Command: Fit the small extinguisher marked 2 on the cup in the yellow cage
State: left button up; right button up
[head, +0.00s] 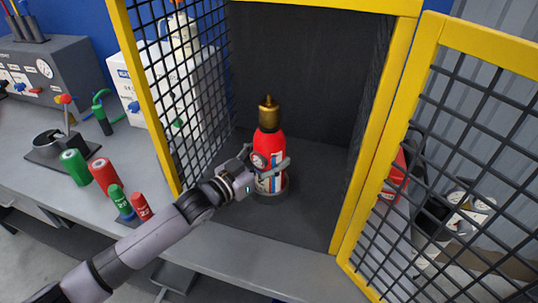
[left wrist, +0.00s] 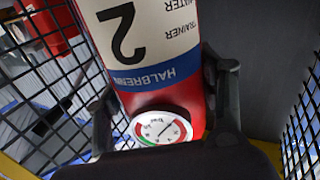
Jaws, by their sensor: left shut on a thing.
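The small red extinguisher (head: 269,143) with a brass top stands upright, or nearly so, inside the yellow cage (head: 366,120). Its white label with a black 2 shows in the left wrist view (left wrist: 140,30), above a round gauge. My left gripper (head: 270,167) is shut around its lower body, a finger on each side. The grey cup (head: 284,191) shows as a low ring at the extinguisher's foot on the cage floor. The foot appears within the ring; whether it is fully seated I cannot tell. My right gripper is not in view.
The mesh cage door (head: 440,160) stands open at the right. Mesh walls flank the extinguisher; bare cage floor (head: 315,205) lies to its right. Outside on the bench (head: 40,185) stand red and green cylinders, a white box (head: 135,95) and a grey gauge unit (head: 55,80).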

pick_arm(q)
jog(key=o, duration=1.7)
jog(key=shift+r, duration=0.5)
jog(key=shift+c, duration=0.2)
jog(key=o, duration=0.4)
jog(key=shift+s+f, duration=0.1)
jog(key=shift+f, duration=0.75)
jog(key=shift+s+a+r, duration=0.15)
jog(key=shift+s+a, duration=0.15)
jog(key=shift+a, duration=0.05)
jog(key=v, duration=1.1)
jog(key=shift+r, duration=0.4)
